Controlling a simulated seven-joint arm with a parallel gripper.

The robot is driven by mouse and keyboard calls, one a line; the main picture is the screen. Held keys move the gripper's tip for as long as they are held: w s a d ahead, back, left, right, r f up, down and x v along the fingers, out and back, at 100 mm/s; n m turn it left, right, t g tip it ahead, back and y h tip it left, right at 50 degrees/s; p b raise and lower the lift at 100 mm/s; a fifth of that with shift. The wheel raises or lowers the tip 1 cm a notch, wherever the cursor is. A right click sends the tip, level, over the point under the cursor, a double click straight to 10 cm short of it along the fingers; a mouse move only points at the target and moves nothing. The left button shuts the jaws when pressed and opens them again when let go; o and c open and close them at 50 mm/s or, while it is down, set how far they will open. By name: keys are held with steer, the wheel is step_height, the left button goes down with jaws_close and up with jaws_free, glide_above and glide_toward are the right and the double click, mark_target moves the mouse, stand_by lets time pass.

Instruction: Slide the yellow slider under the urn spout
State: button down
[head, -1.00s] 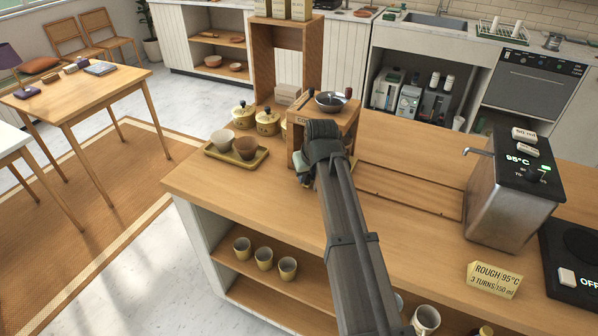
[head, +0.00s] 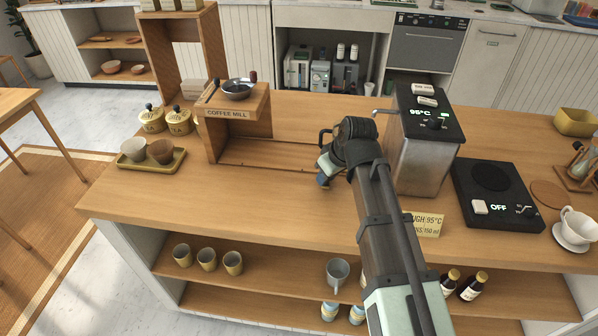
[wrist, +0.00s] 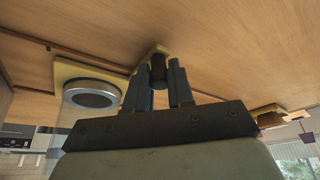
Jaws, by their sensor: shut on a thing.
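In the wrist view my gripper (wrist: 157,80) is shut on a dark upright knob (wrist: 158,64) that stands on a yellow piece, which I take for the yellow slider (wrist: 150,50). A round silver-rimmed vessel with a dark face (wrist: 90,95) sits beside it on a yellow plate. In the head view my gripper (head: 323,178) is low at the counter, left of the steel urn (head: 422,165). My arm hides the slider there; a thin dark loop (head: 323,138) shows behind the wrist. The urn spout (head: 383,112) points left, behind and right of my wrist.
The wooden coffee mill (head: 238,112) stands left, with a long grooved board (head: 275,157) running right from it. A tray (head: 133,164) with two cups is further left. A hot plate (head: 497,195) reading OFF is right of the urn. A sign (head: 428,224) stands at the front edge.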

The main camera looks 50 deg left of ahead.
steer(key=w+d, duration=0.4)
steer(key=shift+w+d, duration=0.35)
steer(key=shift+w, duration=0.05)
steer(key=shift+d, duration=0.1)
steer(key=c, duration=1)
jaws_free()
steer(key=shift+c, duration=0.2)
steer(key=shift+o, duration=0.3)
steer(key=shift+r, duration=0.1)
steer(key=shift+r, duration=0.2)
steer(key=v, duration=1.3)
steer(key=shift+d, duration=0.15)
steer(key=shift+d, duration=0.1)
